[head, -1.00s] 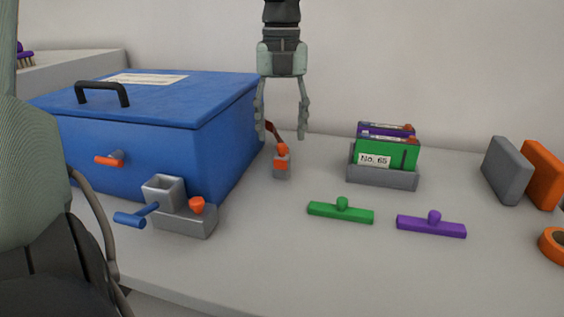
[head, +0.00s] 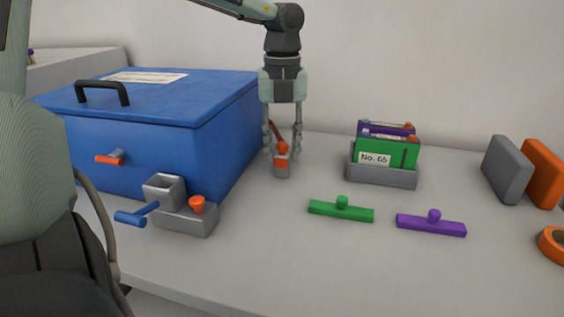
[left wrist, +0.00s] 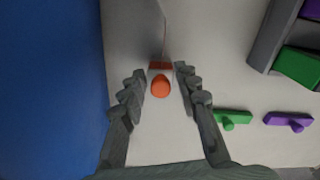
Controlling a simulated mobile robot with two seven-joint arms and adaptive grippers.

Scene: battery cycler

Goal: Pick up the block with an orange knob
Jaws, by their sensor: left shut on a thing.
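In the left wrist view the round orange knob (left wrist: 160,86) lies between the two fingers (left wrist: 160,74); the exact contact is hard to see. The block still appears to rest on the table. My right gripper is not in view.
The blue box (head: 225,145) stands close on the left. A grey fixture (head: 186,221) with another orange knob is in front of it. A grey holder (head: 383,176) with green and purple cartridges stands right. Green (head: 340,211) and purple (head: 431,225) knobbed bars lie in front.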

